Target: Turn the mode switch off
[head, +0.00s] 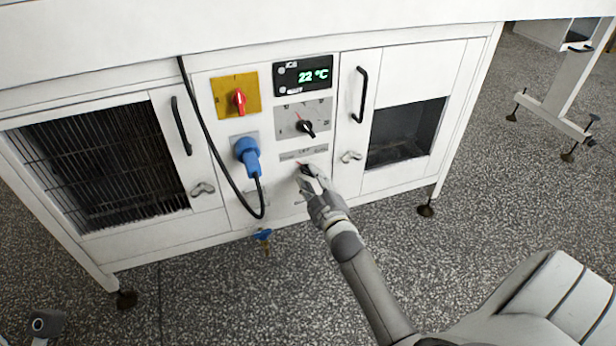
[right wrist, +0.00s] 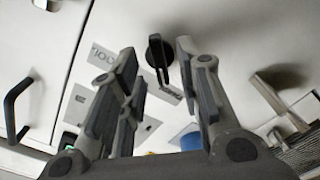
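A black rotary knob (right wrist: 158,55) on the white cabinet front stands between the fingertips of my right gripper in the right wrist view. In the head view this lower knob is mostly hidden behind my right gripper (head: 307,172), under a small grey label plate (head: 303,153). The right gripper (right wrist: 157,58) is open, one finger on each side of the knob; contact is not clear. Only a grey part of my left arm (head: 45,322) shows at the lower left of the head view; its fingers cannot be made out.
Above are a black dial knob (head: 306,127) and a display (head: 303,75) reading 22 °C. Left of these are a red switch (head: 239,99) on a yellow plate and a blue plug (head: 247,155) with a hanging black cable. Doors with black handles flank the panel.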

